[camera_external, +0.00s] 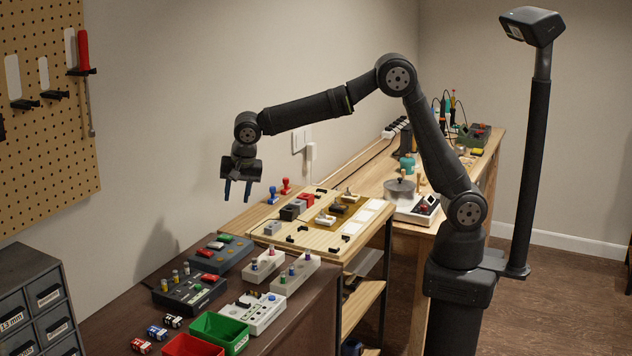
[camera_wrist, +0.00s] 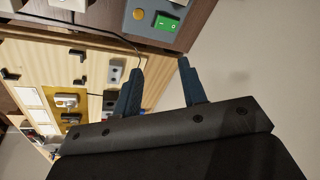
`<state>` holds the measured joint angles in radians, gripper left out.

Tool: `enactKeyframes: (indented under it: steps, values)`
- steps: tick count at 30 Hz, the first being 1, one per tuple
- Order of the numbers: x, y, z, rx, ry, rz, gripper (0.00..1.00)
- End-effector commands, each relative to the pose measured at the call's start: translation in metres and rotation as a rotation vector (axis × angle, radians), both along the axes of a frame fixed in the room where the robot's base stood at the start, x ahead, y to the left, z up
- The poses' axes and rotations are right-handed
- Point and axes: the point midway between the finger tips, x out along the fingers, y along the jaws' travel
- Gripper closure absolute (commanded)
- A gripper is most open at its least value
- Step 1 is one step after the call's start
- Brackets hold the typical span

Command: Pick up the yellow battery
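My gripper (camera_external: 237,192) hangs in the air with its two blue fingers pointing down, above the wall side of the workbench and well above the things on it. In the wrist view my gripper (camera_wrist: 162,68) is open, with nothing between its fingers. Small upright batteries with yellowish parts (camera_external: 175,276) stand in a dark holder box (camera_external: 205,292) on the dark brown bench, lower left of my gripper. They are too small to tell which one is the yellow battery. No battery shows clearly in the wrist view.
White holders (camera_external: 295,273) and a blue-grey switch box (camera_external: 222,254) stand nearby. A wooden board (camera_external: 320,239) with parts lies to the right. Drawers (camera_external: 36,300) stand front left.

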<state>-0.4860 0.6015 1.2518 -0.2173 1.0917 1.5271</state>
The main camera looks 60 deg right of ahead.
Motion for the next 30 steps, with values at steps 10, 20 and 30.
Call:
enactKeyframes:
  steps: [10,20,30]
  values:
    - [-0.041,0.224,0.024,-0.214,-0.194,0.821,0.62]
    - [-0.072,0.297,0.029,-0.307,-0.277,1.094,0.62]
    - [-0.035,0.303,-0.03,-0.307,-0.273,1.091,0.62]
